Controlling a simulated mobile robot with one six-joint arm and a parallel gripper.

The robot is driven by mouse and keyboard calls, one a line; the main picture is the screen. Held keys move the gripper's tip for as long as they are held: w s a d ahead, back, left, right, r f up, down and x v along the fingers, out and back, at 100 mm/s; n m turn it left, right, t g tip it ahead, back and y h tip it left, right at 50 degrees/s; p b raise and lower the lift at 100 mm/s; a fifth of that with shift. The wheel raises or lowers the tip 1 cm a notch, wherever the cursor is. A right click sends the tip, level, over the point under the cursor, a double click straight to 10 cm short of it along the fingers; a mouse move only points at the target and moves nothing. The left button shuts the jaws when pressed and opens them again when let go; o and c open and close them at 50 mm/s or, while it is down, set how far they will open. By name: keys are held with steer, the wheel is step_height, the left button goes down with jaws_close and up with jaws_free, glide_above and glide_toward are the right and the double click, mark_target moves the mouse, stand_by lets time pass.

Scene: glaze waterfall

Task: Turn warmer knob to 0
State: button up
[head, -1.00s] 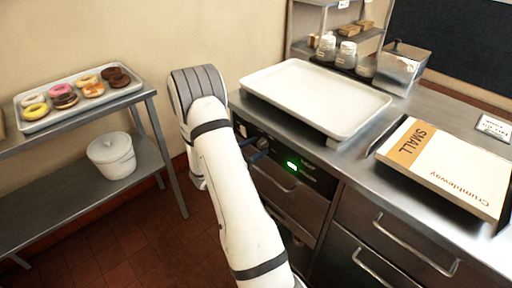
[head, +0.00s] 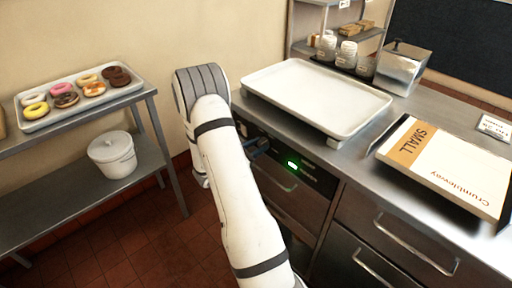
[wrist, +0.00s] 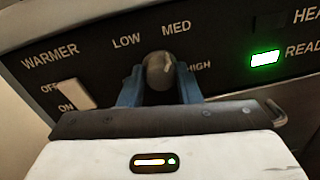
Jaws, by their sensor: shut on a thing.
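The warmer knob (wrist: 160,68) is dark and round on the black control panel (wrist: 225,60) in the wrist view. LOW, MED and HIGH are printed around it; I see no 0 mark. A small pale mark on the knob faces up and slightly right, though its exact setting is hard to tell. My gripper (wrist: 160,88) has its blue fingers on both sides of the knob and is shut on it. In the head view my gripper (head: 257,149) is at the panel's left part, and my arm hides much of the knob area.
A pale rocker switch (wrist: 75,93) sits beside OFF and ON, left of the knob. A green light (wrist: 265,58) glows by READY. Above the panel, a white tray (head: 318,101) and a Crumbleway box (head: 450,165) rest on the counter. A donut shelf (head: 80,125) stands left.

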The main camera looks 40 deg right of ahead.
steer(key=shift+a, duration=0.15)
steer(key=shift+d+r+n+p, duration=0.1)
steer(key=shift+d+n+p, duration=0.2)
steer(key=shift+n, duration=0.2)
steer(key=n+p, duration=0.2)
steer(key=n, duration=0.3)
steer(key=shift+n+p, duration=0.35)
steer(key=shift+n, duration=0.05)
steer(key=n+p, duration=0.1)
steer(key=n, duration=0.2)
steer(key=shift+n+h+p, duration=0.3)
steer(key=shift+n+p, duration=0.05)
steer(key=shift+n, duration=0.05)
steer(key=n+p, duration=0.1)
steer(key=n, duration=0.3)
steer(key=shift+t+p, duration=0.3)
steer(key=shift+p, duration=0.05)
steer(key=n+p, duration=0.3)
steer(key=n, duration=0.4)
steer(key=shift+s+n+t, duration=0.1)
steer(key=shift+n+t, duration=0.2)
steer(key=n+p, duration=0.2)
steer(key=n, duration=0.4)
steer(key=shift+n+t, duration=0.3)
steer(key=shift+n, duration=0.1)
